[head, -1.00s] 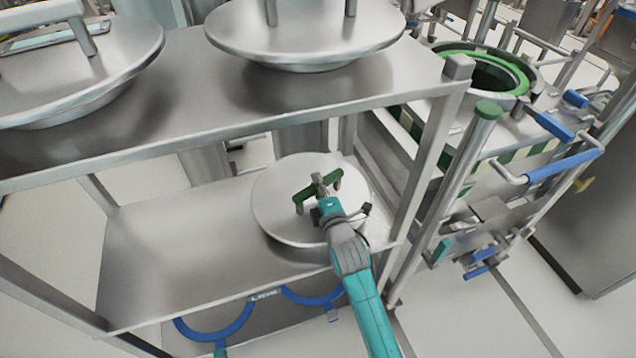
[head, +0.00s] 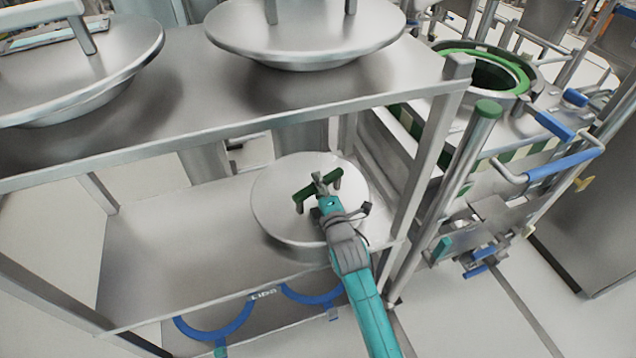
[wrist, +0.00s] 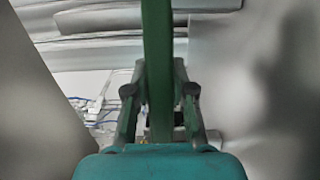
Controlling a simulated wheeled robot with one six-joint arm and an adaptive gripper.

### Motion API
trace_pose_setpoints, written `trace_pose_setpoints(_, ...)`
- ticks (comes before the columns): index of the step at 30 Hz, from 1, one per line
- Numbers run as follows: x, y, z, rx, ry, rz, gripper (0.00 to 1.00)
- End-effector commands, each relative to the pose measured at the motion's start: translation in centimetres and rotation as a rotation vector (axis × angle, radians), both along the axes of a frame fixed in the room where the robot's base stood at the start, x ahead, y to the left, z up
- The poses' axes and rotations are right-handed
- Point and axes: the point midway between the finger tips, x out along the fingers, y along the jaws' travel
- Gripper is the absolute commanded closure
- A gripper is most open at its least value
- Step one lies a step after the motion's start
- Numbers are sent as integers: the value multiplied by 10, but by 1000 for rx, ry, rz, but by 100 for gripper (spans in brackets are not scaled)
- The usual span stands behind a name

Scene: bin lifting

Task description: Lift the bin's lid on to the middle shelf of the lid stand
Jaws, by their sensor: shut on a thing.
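The bin's lid (head: 285,222) is a round steel disc with a green handle (head: 335,177) on top. It is at the right end of the middle shelf (head: 170,240) of the lid stand; whether it rests fully on the shelf is hard to tell. My gripper (head: 320,183) reaches in from the front right and is shut on the green handle. In the wrist view the handle (wrist: 157,60) runs upright between the fingers. The open bin (head: 500,75) with a green rim stands to the right of the stand.
The top shelf (head: 180,105) holds two other steel lids, one at left (head: 120,70) and one in the middle (head: 300,40). A stand post (head: 425,160) is close right of my arm. The middle shelf's left part is clear. Blue rings (head: 215,325) show below.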

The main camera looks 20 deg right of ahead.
Motion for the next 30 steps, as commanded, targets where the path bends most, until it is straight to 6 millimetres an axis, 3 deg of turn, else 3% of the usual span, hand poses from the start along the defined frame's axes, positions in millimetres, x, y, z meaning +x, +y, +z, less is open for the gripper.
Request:
trace_pose_setpoints(13, 1, 0, 4, 0, -10, 0, 100)
trace_pose_setpoints(14, 1, 0, 4, 0, -10, 0, 74)
trace_pose_setpoints(17, 1, 0, 3, 0, -9, 0, 49)
trace_pose_setpoints(30, -8, 0, -4, 0, 4, 0, 47)
